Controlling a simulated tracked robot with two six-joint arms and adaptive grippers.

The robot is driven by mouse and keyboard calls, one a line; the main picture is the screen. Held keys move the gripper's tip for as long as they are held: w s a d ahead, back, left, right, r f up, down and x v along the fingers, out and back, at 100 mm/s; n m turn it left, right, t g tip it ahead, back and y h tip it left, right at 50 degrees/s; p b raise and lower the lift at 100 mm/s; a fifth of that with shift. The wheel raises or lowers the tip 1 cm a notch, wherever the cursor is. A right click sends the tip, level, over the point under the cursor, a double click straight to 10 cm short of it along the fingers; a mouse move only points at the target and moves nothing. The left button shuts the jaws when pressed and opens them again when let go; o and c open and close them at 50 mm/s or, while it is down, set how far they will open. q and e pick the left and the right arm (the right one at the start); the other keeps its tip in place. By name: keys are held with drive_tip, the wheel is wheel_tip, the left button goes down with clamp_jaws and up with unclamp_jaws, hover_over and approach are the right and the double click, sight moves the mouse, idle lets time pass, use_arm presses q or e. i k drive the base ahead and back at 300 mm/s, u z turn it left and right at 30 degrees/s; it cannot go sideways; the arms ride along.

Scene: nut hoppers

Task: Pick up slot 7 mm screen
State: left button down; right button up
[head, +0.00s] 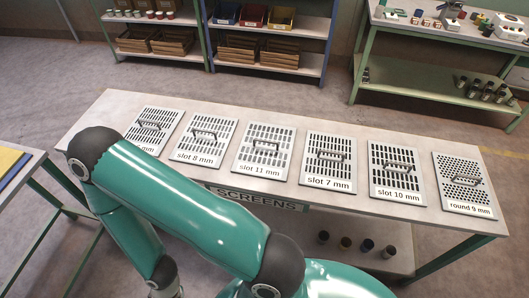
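The slot 7 mm screen (327,165) lies flat on the light-topped table, fourth from the left in a row of screens. It is a pale plate with dark slots, a dark handle across its middle and its label along the near edge. The slot 11 mm screen (263,151) is to its left and the slot 10 mm screen (396,174) to its right, with narrow gaps between. One of my green arms covers the near left part of the table, clear of the slot 7 mm screen in the picture. Neither gripper shows.
The slot 8 mm screen (207,140) and a partly hidden screen (154,126) lie left; the round 9 mm screen (463,184) lies right. Several dark cups (367,245) stand on the table's lower shelf. Shelves with bins (252,16) and a green bench (440,78) stand behind.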

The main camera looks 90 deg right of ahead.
sight(330, 163)
drive_tip(key=u, duration=0.6)
drive_tip(key=i, duration=0.15)
drive_tip(key=z, duration=2.9)
drive_tip(key=k, duration=0.6)
drive_tip(key=z, duration=0.3)
drive_tip(key=i, duration=0.55)
drive_tip(key=u, duration=0.2)
